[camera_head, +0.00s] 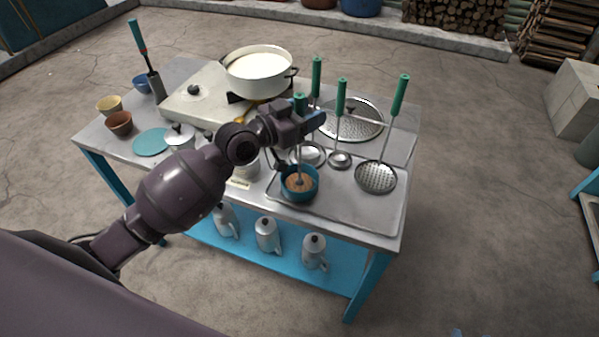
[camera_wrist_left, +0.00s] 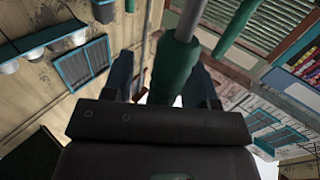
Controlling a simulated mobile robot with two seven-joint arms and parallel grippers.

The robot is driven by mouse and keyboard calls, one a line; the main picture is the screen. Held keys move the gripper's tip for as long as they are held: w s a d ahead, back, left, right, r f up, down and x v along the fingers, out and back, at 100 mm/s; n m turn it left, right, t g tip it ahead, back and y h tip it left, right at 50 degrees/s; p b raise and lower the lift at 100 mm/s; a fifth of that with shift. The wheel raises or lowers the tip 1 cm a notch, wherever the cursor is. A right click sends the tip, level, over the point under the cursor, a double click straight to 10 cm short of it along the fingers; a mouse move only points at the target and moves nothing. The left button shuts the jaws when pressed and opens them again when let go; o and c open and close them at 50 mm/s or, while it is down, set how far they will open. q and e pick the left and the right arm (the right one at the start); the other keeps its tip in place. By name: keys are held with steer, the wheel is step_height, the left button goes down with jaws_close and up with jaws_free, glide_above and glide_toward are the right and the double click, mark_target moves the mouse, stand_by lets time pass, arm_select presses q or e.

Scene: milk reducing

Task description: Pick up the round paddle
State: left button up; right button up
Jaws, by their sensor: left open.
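Several green-handled utensils stand upright at the stove table's right part. A perforated round paddle (camera_head: 375,177) with a tilted green handle is at the right. Two others have smaller round metal heads (camera_head: 308,154) (camera_head: 340,159). Another green handle (camera_head: 300,101) rises behind my left gripper, above a blue bowl (camera_head: 314,187) with brown contents; its lower end seems to be in the bowl. I cannot tell for certain which one the task names. My left gripper (camera_head: 314,123) is open among the handles. In the left wrist view a green handle (camera_wrist_left: 177,66) with a grey shaft lies between the fingers.
A white pot of milk (camera_head: 258,66) stands on the stove top. A perforated lid (camera_head: 352,119) lies behind the utensils. A teal-handled spatula (camera_head: 156,87) and small bowls (camera_head: 119,122) are at the left. Metal jugs (camera_head: 267,236) stand on the lower shelf.

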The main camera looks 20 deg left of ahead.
arm_select(q)
steer(key=shift+c, duration=0.4)
steer(key=c, duration=0.7)
jaws_close()
steer(key=shift+r, duration=0.15)
